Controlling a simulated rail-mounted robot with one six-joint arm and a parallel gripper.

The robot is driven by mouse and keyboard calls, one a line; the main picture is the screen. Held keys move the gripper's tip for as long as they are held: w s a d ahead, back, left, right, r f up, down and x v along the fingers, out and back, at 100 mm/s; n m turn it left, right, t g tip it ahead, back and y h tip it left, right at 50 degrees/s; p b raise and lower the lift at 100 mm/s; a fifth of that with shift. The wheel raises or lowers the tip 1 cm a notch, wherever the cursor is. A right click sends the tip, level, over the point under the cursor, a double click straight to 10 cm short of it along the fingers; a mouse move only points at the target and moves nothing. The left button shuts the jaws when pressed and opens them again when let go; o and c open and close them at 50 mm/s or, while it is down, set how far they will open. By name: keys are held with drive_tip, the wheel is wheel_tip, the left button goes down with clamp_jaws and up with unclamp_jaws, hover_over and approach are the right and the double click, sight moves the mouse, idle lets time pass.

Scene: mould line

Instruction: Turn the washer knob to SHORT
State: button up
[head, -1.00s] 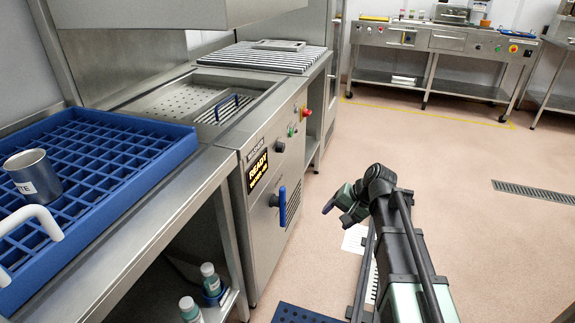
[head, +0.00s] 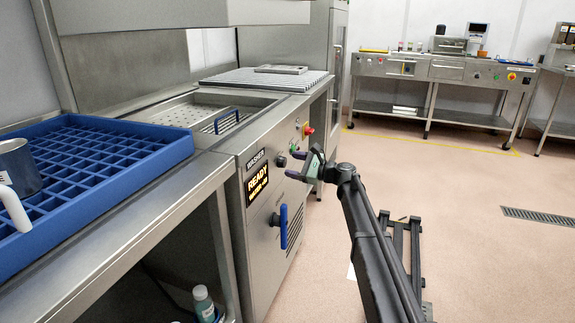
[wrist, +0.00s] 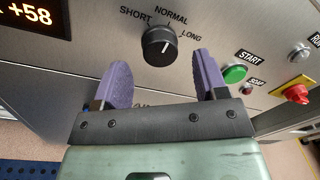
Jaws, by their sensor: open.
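The washer knob (wrist: 160,46) is a round black dial on the steel front panel, with SHORT at its upper left, NORMAL above and LONG at its upper right. I cannot clearly tell which label its pointer faces. In the head view the knob (head: 281,160) is small and dark on the washer (head: 262,222). My gripper (wrist: 160,82) is open and empty, its two purple fingers spread below and to either side of the knob in the wrist view, apparently not touching it. In the head view my gripper (head: 296,165) is close to the panel.
A green START button (wrist: 235,73) and a red-and-yellow switch (wrist: 295,93) are right of the knob. The READY display (head: 258,183) and a blue-handled lever (head: 283,226) are on the washer front. A blue rack (head: 80,185) stands left.

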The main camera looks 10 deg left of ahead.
sight(282, 162)
drive_tip(key=shift+x, duration=1.35)
drive_tip(key=c, duration=0.9)
drive_tip(key=shift+n, duration=0.4)
drive_tip(key=n, duration=0.4)
drive_tip(key=shift+n+b, duration=0.3)
drive_tip(key=n, duration=0.4)
drive_tip(key=shift+d+n+y, duration=0.1)
drive_tip(key=shift+n+y, duration=0.2)
drive_tip(key=shift+n, duration=0.1)
drive_tip(key=o, duration=0.9)
